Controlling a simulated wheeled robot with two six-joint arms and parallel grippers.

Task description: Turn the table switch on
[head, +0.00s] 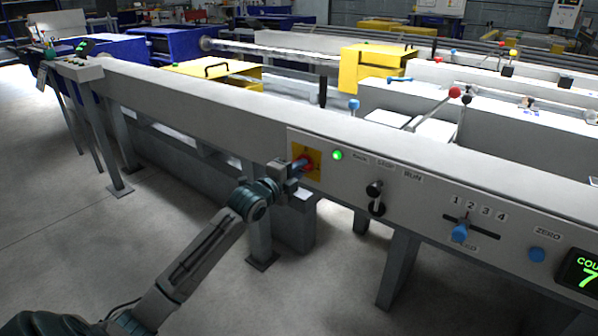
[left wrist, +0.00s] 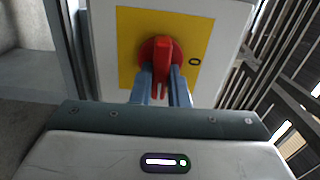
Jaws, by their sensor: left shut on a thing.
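The table switch is a red rotary handle (head: 304,163) on a yellow plate (head: 317,157) at the left end of the white front panel. My left gripper (head: 298,168) reaches it from the lower left and covers part of it. In the left wrist view the red handle (left wrist: 163,53) stands upright in the picture, with a "0" mark to its right. The gripper's two fingers (left wrist: 162,74) are closed on the handle, one on each side. A green lamp (head: 337,155) beside the switch is lit. My right gripper is not in view.
Right of the lamp are a black RUN lever (head: 375,195), a blue selector knob (head: 460,233) marked 1 to 4, a blue ZERO button (head: 537,254) and a green counter display (head: 580,270). Table legs stand below the panel. The floor at left is clear.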

